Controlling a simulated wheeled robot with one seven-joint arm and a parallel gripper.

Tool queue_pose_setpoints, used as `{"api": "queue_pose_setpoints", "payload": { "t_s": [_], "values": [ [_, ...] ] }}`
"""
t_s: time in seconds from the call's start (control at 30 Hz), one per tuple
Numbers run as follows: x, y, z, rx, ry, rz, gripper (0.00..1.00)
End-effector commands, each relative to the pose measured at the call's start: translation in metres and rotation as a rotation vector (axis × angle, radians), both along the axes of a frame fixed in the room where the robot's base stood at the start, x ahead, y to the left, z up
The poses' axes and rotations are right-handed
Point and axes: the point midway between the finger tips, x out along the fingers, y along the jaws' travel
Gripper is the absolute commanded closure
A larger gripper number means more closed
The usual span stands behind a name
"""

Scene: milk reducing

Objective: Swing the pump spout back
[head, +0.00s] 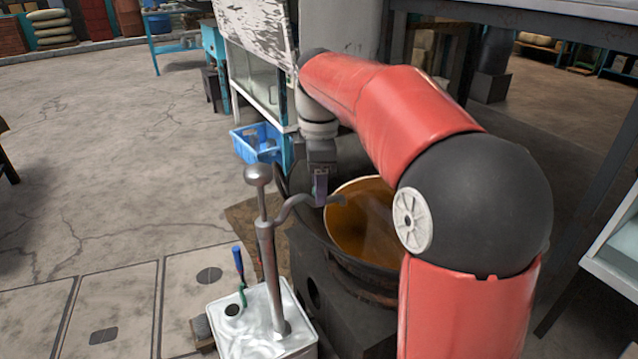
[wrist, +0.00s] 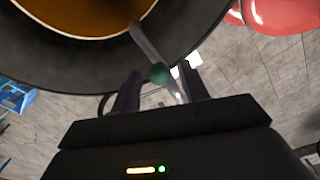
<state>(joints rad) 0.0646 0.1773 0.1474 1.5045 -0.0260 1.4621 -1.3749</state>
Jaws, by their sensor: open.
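The grey metal pump (head: 268,260) stands upright in a white square-topped container (head: 240,325). Its curved spout (head: 292,205) runs right, and its tip lies over the wide pan (head: 345,240) of brown liquid. My gripper (head: 320,190) points down at the spout near the pan's left rim. In the wrist view, the spout (wrist: 148,45) passes between my two open fingers (wrist: 158,90). I see gaps beside it and cannot tell whether either finger touches it. A small dark green ball shape (wrist: 158,73) shows between the fingers. My gripper hides part of the spout in the head view.
The pan sits on a dark stove block (head: 340,310). A tool with a blue and green handle (head: 240,272) stands at the container. A blue crate (head: 257,143) lies behind the pump. Bare floor is open at left. My red arm hides the pan's right side.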

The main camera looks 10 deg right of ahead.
Motion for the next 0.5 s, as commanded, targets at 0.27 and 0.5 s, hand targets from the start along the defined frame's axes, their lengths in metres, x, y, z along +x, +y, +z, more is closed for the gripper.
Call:
{"api": "queue_pose_setpoints", "payload": {
  "t_s": [0.27,0.5],
  "values": [
    [0.0000,0.0000,0.0001,0.000,-0.001,0.000,0.64],
    [0.0000,0.0001,0.0001,0.000,-0.001,0.000,0.95]
  ]
}}
